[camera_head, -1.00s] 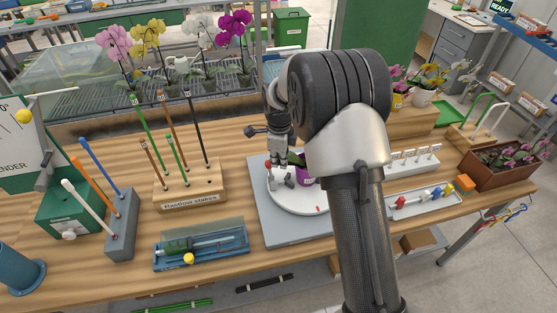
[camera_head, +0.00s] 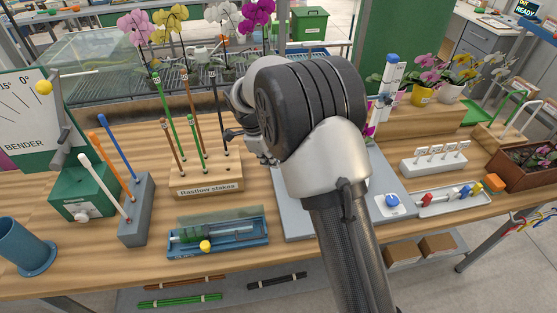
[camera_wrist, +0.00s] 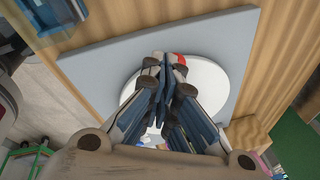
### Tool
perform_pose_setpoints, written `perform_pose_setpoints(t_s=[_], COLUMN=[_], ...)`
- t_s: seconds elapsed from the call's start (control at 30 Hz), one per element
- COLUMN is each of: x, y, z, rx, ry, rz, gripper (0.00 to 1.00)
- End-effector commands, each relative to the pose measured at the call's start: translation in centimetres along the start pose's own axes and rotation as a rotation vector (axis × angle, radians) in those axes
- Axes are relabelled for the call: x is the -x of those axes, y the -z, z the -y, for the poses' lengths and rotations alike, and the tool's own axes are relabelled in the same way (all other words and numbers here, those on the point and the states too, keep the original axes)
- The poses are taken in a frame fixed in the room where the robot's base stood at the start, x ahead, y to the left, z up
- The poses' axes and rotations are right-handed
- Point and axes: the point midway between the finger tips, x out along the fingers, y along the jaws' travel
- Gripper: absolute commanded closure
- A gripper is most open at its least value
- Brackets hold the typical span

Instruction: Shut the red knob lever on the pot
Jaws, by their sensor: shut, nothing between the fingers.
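My gripper (camera_wrist: 168,62) is shut and empty in the wrist view, its fingers pointing over a round white turntable (camera_wrist: 208,82) on a grey board (camera_wrist: 110,62). A small red piece (camera_wrist: 181,59) shows right by the fingertips. I cannot tell whether it is the red knob lever or a mark on the turntable, nor whether the fingers touch it. In the head view, my arm hides the fingertips, the pot and most of the turntable. The grey board (camera_head: 375,170) shows beside my arm, with a bit of purple flower (camera_head: 368,131) above it.
A white post with blue parts (camera_head: 388,82) stands just right of my arm. A blue knob (camera_head: 392,201) sits on the board's right corner. A stake block (camera_head: 206,181) and a blue tray (camera_head: 218,238) lie left. A tray of coloured clips (camera_head: 452,199) lies right.

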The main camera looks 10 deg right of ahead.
Motion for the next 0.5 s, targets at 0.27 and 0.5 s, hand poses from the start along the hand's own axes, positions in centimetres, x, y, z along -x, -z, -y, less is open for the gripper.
perform_pose_setpoints(t_s=[0.27, 0.5], x=[-1.6, -2.2], y=[-1.8, -2.4], z=[-1.1, -1.5], rx=[0.001, 0.001], ry=[0.0, -0.001], rz=[0.0, 0.0], gripper=[1.0, 1.0])
